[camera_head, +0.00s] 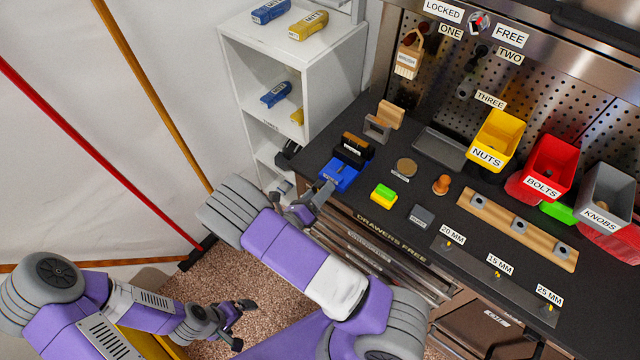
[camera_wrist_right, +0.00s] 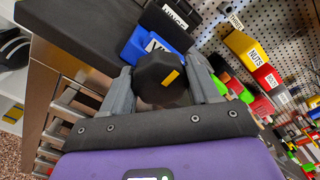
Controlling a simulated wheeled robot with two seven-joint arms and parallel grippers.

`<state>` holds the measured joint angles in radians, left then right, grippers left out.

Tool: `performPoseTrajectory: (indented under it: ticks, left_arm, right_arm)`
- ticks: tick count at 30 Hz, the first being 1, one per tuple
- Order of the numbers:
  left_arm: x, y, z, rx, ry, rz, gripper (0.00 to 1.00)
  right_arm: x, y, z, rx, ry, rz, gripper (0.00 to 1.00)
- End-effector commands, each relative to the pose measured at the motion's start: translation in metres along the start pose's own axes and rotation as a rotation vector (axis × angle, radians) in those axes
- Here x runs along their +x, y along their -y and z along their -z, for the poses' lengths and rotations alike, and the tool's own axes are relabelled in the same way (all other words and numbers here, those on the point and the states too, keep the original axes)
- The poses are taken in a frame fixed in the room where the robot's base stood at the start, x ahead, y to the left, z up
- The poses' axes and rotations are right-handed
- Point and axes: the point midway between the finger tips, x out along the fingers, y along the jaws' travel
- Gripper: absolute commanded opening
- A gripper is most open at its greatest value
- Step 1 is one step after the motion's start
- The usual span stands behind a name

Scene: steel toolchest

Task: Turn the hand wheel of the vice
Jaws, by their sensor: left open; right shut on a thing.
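The blue vice (camera_head: 341,176) sits at the left front edge of the dark bench top. In the right wrist view the blue vice body (camera_wrist_right: 140,46) shows behind its hand wheel, a black knob (camera_wrist_right: 158,76) with a yellow mark on its face. My right gripper (camera_head: 318,194) is at the front of the vice, its two fingers on either side of the wheel and shut on it; these fingers also show in the right wrist view (camera_wrist_right: 164,84). In the head view the wheel is mostly hidden. My left gripper (camera_head: 243,324) is open and empty, low over the brown floor.
A white shelf (camera_head: 293,75) stands left of the bench; drawers are below.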

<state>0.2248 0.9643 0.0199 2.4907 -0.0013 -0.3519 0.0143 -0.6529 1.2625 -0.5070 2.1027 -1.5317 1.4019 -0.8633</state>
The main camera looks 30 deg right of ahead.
Motion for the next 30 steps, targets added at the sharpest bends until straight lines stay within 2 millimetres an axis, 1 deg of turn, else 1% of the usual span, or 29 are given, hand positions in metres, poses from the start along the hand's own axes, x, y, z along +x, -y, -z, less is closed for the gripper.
performPoseTrajectory:
  ticks: [1,3,9,15,22,30]
  left_arm:
    - [-0.009,-0.003,0.000,0.000,0.000,0.000,1.00]
    - [-0.014,-0.005,-0.001,0.000,0.000,0.000,1.00]
    - [-0.025,-0.009,-0.001,0.000,0.000,0.000,1.00]
    - [-0.032,-0.012,-0.002,0.000,0.000,0.000,1.00]
    - [-0.036,-0.013,-0.002,0.000,0.000,0.000,1.00]
    - [-0.037,-0.014,-0.002,0.000,0.000,0.000,1.00]
  right_arm:
    - [0.000,0.004,-0.006,-0.040,0.009,0.003,0.30]
    - [0.000,0.003,-0.006,-0.101,0.009,0.004,0.30]
    - [0.000,0.002,-0.005,-0.257,0.010,0.004,0.30]
    - [0.000,0.000,-0.005,-0.369,0.010,0.004,0.30]
    - [0.000,-0.001,-0.004,-0.440,0.010,0.003,0.30]
    - [0.000,-0.001,-0.004,-0.459,0.010,0.003,0.30]
